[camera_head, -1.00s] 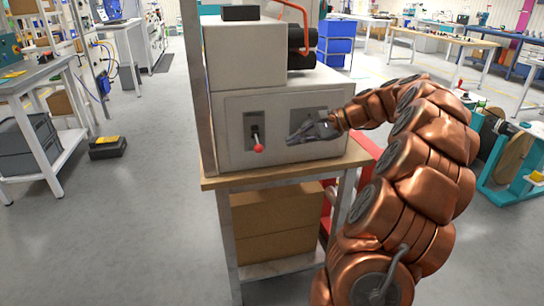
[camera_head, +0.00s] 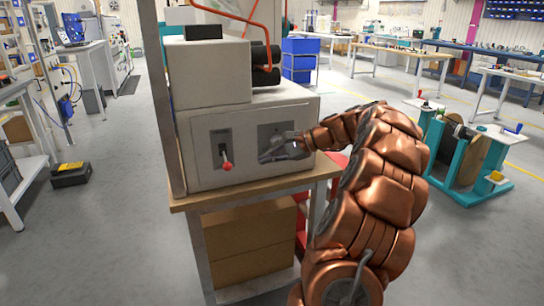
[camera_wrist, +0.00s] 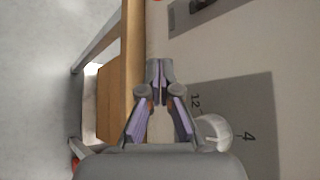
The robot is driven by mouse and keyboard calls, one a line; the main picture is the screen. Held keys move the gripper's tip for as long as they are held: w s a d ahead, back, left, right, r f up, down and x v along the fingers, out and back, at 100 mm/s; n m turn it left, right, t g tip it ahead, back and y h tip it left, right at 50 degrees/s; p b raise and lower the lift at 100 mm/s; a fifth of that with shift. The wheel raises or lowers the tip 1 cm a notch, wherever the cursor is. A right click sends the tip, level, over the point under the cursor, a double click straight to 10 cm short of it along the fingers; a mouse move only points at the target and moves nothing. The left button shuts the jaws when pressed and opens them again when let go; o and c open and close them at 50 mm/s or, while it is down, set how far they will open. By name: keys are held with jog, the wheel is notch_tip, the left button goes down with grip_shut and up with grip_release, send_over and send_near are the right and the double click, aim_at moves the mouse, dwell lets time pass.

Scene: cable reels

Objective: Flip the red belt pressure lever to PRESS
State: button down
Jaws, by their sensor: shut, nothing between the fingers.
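The red-knobbed lever (camera_head: 227,166) sticks out of a grey plate (camera_head: 221,146) on the front of a pale machine. Its arm slants down, with the red ball low. The plate's lettering is too small to read. My gripper (camera_head: 264,157) is shut and empty, to the right of the lever and apart from it, in front of a second grey plate (camera_head: 268,130). In the wrist view, the shut fingertips (camera_wrist: 159,66) point toward the top, where a sliver of the red ball (camera_wrist: 158,1) and the lever plate (camera_wrist: 185,18) show.
A white dial (camera_wrist: 213,132) marked 12 and 4 sits beside my fingers. The machine (camera_head: 205,70) stands on a wooden-topped bench (camera_head: 255,190) with cardboard boxes (camera_head: 250,235) below. A grey post (camera_head: 160,100) rises left of the machine. A teal reel stand (camera_head: 465,160) stands at right.

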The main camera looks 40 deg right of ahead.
aim_at(225, 160)
jog(key=x, duration=0.6)
jog(key=shift+a+r, duration=0.1)
jog(key=shift+a, duration=0.05)
jog(key=shift+s+a+r, duration=0.1)
jog(key=shift+a+r, duration=0.3)
jog(key=shift+a, duration=0.4)
jog(key=shift+s+a+r, duration=0.15)
jog(key=shift+a+r, duration=0.3)
jog(key=shift+a, duration=0.35)
jog(key=shift+r+p, duration=0.2)
jog(key=shift+p, duration=0.35)
